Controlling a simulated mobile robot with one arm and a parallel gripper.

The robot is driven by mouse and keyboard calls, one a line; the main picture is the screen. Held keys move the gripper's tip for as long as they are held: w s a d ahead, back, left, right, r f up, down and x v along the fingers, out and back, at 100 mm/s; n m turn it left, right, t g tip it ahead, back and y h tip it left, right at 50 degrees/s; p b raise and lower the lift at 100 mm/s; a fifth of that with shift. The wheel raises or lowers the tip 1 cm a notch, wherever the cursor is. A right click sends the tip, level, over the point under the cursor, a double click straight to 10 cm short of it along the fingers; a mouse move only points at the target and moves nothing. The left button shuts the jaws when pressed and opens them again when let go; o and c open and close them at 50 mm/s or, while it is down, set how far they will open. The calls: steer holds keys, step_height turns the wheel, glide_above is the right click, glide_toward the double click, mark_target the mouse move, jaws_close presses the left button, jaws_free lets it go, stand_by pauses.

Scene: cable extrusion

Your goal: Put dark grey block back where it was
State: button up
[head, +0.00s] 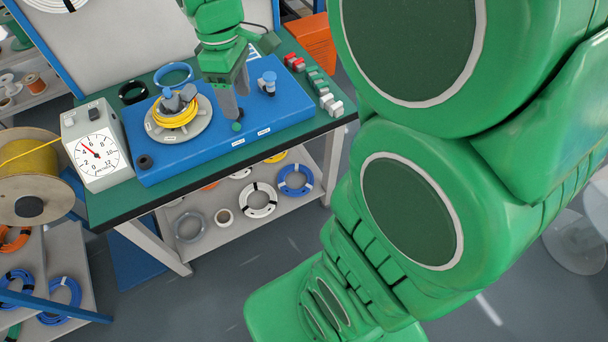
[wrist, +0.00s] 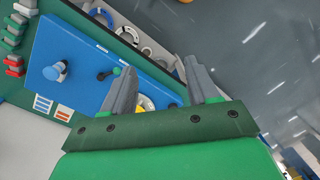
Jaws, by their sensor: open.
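My gripper (head: 234,104) is over the blue board (head: 290,110), pointing down beside the grey reel with its yellow cable coil (head: 176,112). In the wrist view its two grey fingers (wrist: 160,66) stand apart, with nothing seen held between them. A row of small red, green and grey blocks (head: 327,102) lies along the bench's right edge; it also shows in the wrist view (wrist: 14,42). I cannot tell which piece, if any, is the dark grey block. A small green-topped piece (head: 237,127) is on the board just below the fingers.
A dial gauge (head: 98,150) stands left of the board. A blue post (head: 268,80) rises near the board's right end. A large yellow cable spool (head: 38,172) stands at the left. Cable rings (head: 258,200) fill the lower shelf.

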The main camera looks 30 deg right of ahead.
steer(key=s+d+f+m, duration=0.1)
steer(key=s+m, duration=0.3)
steer(key=s, duration=0.6)
steer(key=s+d+f+m, duration=0.1)
steer(key=s+m, duration=0.4)
steer(key=s, duration=0.5)
steer(key=shift+s+d+m+g, duration=0.2)
steer(key=shift+d+m+g, duration=0.1)
steer(key=shift+d, duration=0.1)
steer(key=shift+o, duration=0.4)
steer(key=shift+s, duration=0.35)
